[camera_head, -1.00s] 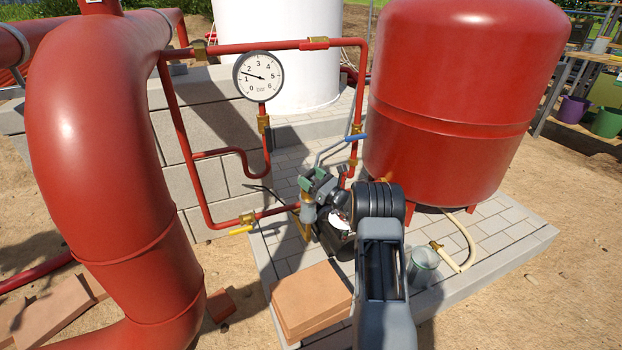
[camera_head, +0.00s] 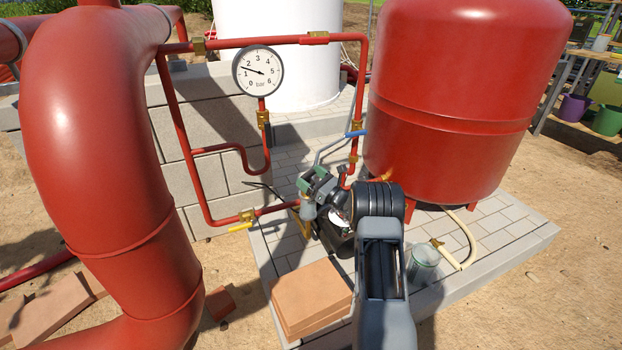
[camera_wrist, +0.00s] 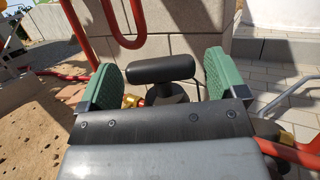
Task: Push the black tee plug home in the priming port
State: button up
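The black tee plug (camera_wrist: 160,67) shows in the wrist view with its crossbar lying level between my two green finger pads. Its stem runs down to a dark body behind the front edge of my gripper; the priming port is hidden, so I cannot tell how deep the plug sits. My gripper (camera_wrist: 160,80) is open, with a narrow gap at each end of the crossbar. In the head view my gripper (camera_head: 318,182) is over the black pump (camera_head: 338,240) on the paved slab; I cannot make out the plug there.
Red pipework with a pressure gauge (camera_head: 258,72) stands behind and left. A blue-handled valve (camera_head: 355,134) and a yellow-handled valve (camera_head: 241,227) are near the pump. The red tank (camera_head: 450,100) is close on the right. Bricks (camera_head: 310,295) and a metal can (camera_head: 422,265) sit in front.

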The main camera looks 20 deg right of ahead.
aim_at(312, 183)
jog(key=shift+o, duration=0.8)
jog(key=shift+r+p, duration=2.15)
jog(key=shift+r, duration=1.35)
jog(key=shift+s, duration=0.1)
